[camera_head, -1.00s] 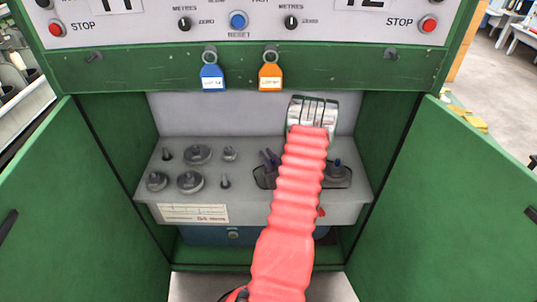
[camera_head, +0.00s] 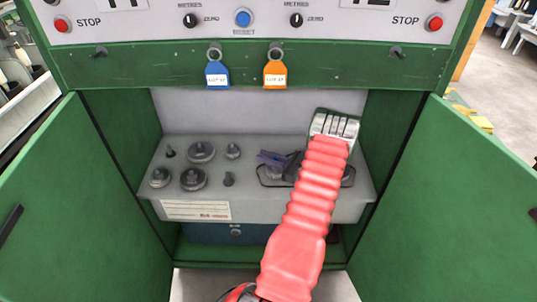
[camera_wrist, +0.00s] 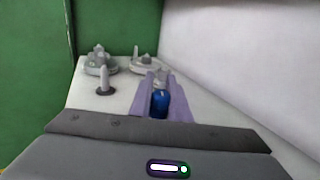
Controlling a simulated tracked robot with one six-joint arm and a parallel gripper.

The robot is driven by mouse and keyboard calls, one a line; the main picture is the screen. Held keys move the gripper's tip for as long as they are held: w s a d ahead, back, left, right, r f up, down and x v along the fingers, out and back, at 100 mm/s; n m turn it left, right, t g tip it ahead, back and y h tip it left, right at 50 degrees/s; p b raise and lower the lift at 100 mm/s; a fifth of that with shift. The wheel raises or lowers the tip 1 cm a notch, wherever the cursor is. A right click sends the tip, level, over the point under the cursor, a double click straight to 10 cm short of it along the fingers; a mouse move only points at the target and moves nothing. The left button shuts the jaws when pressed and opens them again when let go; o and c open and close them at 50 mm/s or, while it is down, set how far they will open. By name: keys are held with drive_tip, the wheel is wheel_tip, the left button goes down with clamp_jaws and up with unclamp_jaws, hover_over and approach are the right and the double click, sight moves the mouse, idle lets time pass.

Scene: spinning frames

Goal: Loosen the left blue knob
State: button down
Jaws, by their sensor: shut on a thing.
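A blue knob (camera_wrist: 161,103) stands between the two purple fingers of my gripper (camera_wrist: 158,98) in the wrist view. The fingers lie close along both its sides and are shut on it.
Several grey weights and pegs (camera_head: 201,152) stand on the shelf (camera_head: 160,207) left of my gripper. Open green doors (camera_head: 418,200) flank the cabinet. A blue tag (camera_head: 217,75) and an orange tag (camera_head: 275,75) hang above. A blue box (camera_head: 215,233) sits below the shelf.

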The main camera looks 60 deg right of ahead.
drive_tip(key=shift+a+f+n+y, duration=0.1)
drive_tip(key=shift+a+n+y, duration=0.15)
drive_tip(key=shift+n+y, duration=0.45)
drive_tip(key=shift+a+f+n+y, duration=0.1)
drive_tip(key=shift+a+n+y, duration=0.25)
drive_tip(key=shift+y, duration=0.65)
drive_tip(key=shift+d+r, duration=0.1)
drive_tip(key=c, duration=1.7)
unclamp_jaws()
drive_tip(key=shift+r+n, duration=0.1)
drive_tip(key=shift+n, duration=0.15)
drive_tip(key=shift+o, duration=0.2)
drive_tip(key=shift+d, duration=0.1)
drive_tip(key=v, duration=1.2)
drive_tip(key=shift+r, duration=0.15)
